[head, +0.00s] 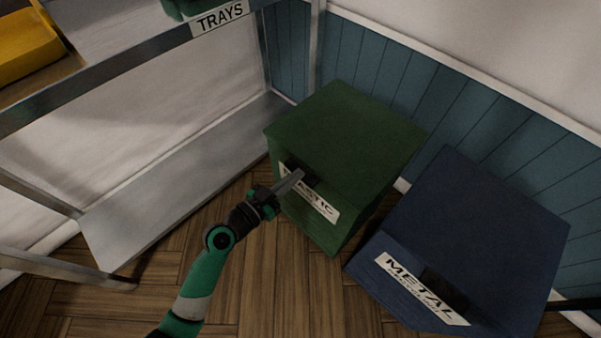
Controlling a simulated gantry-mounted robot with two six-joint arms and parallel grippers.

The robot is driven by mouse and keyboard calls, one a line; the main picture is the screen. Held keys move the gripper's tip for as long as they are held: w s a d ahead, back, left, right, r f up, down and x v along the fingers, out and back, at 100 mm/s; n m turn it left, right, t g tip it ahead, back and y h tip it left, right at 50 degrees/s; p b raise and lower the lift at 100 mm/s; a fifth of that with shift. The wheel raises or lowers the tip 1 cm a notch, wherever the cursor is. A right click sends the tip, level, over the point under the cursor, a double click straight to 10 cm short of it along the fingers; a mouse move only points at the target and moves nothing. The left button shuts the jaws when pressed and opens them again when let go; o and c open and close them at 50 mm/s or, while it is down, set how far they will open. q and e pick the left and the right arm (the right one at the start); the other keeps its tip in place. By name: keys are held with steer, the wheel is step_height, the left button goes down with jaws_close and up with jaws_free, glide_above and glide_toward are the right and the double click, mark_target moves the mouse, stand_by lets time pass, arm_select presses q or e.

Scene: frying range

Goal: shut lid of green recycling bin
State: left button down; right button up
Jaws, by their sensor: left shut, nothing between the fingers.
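The green recycling bin (340,232) stands on the floor in the middle, against the blue wall panels. Its front carries a white label, partly covered by my gripper, with letters ending in "STIC". The lid (345,128) lies flat over the top and looks down; no open gap into the bin shows. A dark recess sits at the upper front, just above the label. My left gripper (301,176) is shut and empty, its fingertips in front of this recess. Whether they touch the bin I cannot tell. My right gripper is not in view.
A blue bin (475,225) labelled "METAL" stands to the right, close beside the green one. A metal shelf unit (185,180) stands on the left, with a "TRAYS" sign (219,18) and a yellow tray (22,45) above. The wooden floor (270,290) in front is clear.

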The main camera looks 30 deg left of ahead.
arm_select(q)
steer(key=shift+s+f+b, duration=0.15)
steer(key=shift+f, duration=0.7)
steer(key=shift+s+f+b, duration=0.15)
steer(key=shift+f, duration=0.7)
step_height(320, 180, up, 6)
steer(key=p, duration=0.3)
steer(key=s+a+f+b, duration=0.2)
steer(key=s+f, duration=0.3)
steer(key=s, duration=0.2)
steer(key=shift+b, duration=0.35)
steer(key=shift+f, duration=0.1)
